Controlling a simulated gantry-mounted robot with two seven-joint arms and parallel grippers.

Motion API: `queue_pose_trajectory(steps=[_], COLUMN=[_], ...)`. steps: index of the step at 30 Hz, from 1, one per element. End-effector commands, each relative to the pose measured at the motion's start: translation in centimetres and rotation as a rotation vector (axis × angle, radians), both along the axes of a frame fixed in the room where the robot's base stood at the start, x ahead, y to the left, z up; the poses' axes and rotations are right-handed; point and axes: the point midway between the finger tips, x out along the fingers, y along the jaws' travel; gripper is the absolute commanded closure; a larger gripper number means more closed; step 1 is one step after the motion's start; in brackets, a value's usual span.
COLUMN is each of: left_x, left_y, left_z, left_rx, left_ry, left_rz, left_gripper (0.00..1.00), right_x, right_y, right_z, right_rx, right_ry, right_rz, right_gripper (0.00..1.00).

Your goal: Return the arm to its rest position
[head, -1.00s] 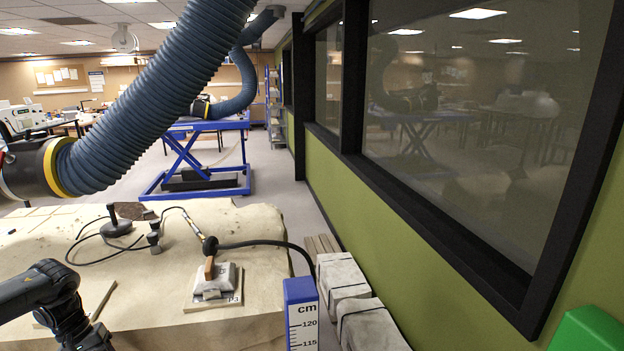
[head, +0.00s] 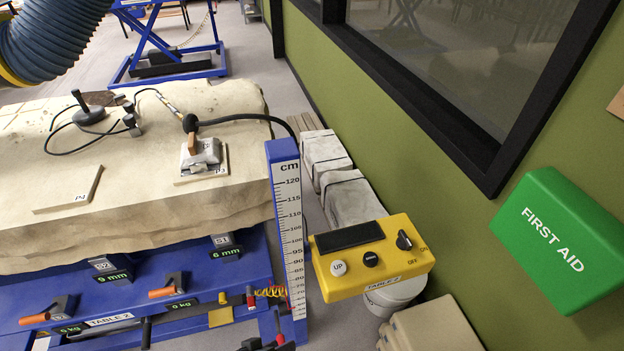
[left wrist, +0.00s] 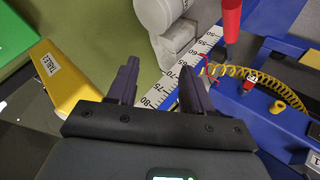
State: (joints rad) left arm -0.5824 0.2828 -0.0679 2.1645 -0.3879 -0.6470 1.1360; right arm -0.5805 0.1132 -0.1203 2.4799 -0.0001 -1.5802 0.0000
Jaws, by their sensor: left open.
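My left gripper (left wrist: 158,65) shows in the left wrist view with its two dark fingers apart and nothing between them. In the head view the left arm is hardly visible; small dark parts at the bottom edge, near the foot of the blue height post (head: 288,235), cannot be told clearly. The right gripper is in neither view.
A yellow control box (head: 370,258) sits right of the post; it also shows in the left wrist view (left wrist: 62,80). A green first aid box (head: 562,240) is on the wall. A hose (head: 60,35) hangs upper left.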

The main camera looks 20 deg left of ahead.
Motion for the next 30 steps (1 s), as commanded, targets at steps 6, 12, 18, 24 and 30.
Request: queue_pose_trajectory(steps=[6, 12, 18, 24, 30], left_x=[-0.6, -4.7, -7.0, -7.0, -6.9], left_y=[0.5, 3.2, 3.9, 3.9, 3.9], left_z=[6.6, 7.4, 9.4, 15.0, 21.8], left_rx=[0.277, 0.522, 0.651, 0.650, 0.649], left_ry=[0.063, 0.244, 0.320, 0.321, 0.321], left_rz=[-0.026, -0.246, -0.487, -0.485, -0.484], left_gripper=[0.49, 0.49, 0.49, 0.49, 0.49], right_x=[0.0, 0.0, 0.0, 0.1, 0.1], right_y=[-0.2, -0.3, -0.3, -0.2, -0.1], right_z=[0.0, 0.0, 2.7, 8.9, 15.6], right_rx=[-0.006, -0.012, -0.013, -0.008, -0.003], right_ry=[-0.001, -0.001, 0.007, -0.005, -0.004], right_rz=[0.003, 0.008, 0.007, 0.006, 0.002], right_gripper=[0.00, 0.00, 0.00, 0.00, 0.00])
